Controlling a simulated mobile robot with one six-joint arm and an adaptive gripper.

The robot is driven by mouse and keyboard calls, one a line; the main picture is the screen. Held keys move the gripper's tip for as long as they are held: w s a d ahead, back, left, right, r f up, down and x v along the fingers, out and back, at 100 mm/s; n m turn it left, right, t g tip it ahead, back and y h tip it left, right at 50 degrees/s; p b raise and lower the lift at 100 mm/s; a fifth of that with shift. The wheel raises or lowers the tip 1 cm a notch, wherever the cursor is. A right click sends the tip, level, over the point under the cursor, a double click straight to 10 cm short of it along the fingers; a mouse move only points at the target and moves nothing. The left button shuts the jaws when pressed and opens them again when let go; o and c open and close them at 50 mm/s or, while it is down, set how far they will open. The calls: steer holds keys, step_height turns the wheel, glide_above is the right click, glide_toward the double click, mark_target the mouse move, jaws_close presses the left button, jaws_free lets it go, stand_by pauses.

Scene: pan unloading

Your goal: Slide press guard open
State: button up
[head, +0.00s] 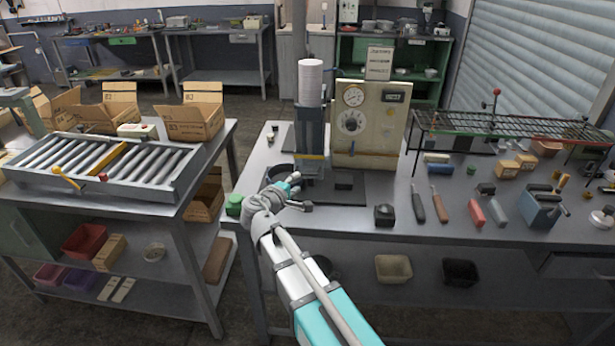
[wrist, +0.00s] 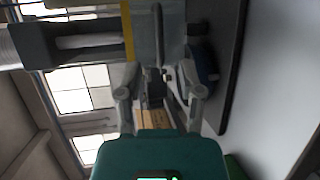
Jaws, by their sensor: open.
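The press (head: 311,130) stands on the bench, with a pale cylinder on top. Its guard (head: 311,142) looks like a grey, partly see-through panel with a yellow stripe low down. In the wrist view the guard (wrist: 146,36) and its yellow stripe lie just ahead of my fingers. A dark bar, which looks like the guard's handle (wrist: 158,48), points in between the fingertips. My gripper (head: 299,191) is low in front of the press, and it shows open in the wrist view (wrist: 158,78). I cannot tell whether a finger touches the bar.
A gauge panel (head: 370,122) stands right of the press. A green button (head: 235,204) is at the bench's left front edge. A black block (head: 384,215) and hand tools lie to the right. A roller table (head: 100,165) with cardboard boxes stands left, across a gap.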

mark_target(308, 174)
steer(key=b+x, duration=0.1)
steer(key=x, duration=0.6)
steer(key=shift+w+d+f, duration=0.1)
steer(key=shift+w, duration=0.1)
jaws_close()
